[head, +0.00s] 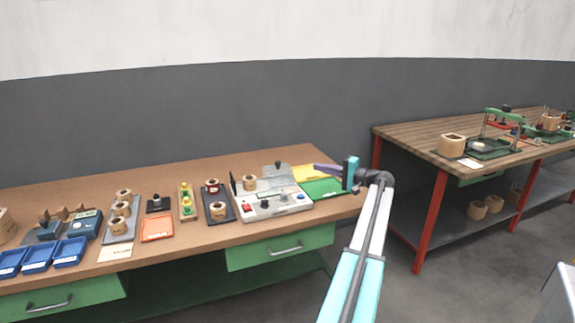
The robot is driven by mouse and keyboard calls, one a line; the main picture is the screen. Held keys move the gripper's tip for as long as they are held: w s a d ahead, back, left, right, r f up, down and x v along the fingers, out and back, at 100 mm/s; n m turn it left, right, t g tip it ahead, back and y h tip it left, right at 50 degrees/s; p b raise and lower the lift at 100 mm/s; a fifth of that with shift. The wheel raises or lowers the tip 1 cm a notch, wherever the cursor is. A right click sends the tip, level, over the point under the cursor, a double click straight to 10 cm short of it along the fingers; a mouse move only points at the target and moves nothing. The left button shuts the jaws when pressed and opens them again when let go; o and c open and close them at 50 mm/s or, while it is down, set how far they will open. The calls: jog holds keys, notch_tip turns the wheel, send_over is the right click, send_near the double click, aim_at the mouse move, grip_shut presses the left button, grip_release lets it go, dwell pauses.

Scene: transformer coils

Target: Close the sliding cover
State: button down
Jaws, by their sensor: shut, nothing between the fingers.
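A light grey tester (270,207) with red and blue controls sits near the right end of the wooden bench. A grey see-through panel (275,173) with a small dark knob on top stands at its back; it looks like the sliding cover. A wooden coil (249,182) sits at the tester's left back, and it does not look covered by the panel. My gripper (318,167) is shut and empty, pointing left above the right end of the bench, to the right of the panel and apart from it.
A green mat (322,187) and a yellow sheet (308,172) lie below my gripper. A black tray (217,206) with coils stands left of the tester. Blue bins (38,257) line the left front. A second bench (400,133) stands at right.

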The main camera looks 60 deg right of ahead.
aim_at(290, 170)
jog(key=shift+w, duration=0.2)
jog(key=w, duration=0.3)
jog(key=w+a+p, duration=0.1)
jog(key=w, duration=0.3)
jog(key=w+a, duration=0.1)
jog(key=w, duration=0.3)
jog(key=shift+w+f, duration=0.25)
jog(key=shift+w+a, duration=0.45)
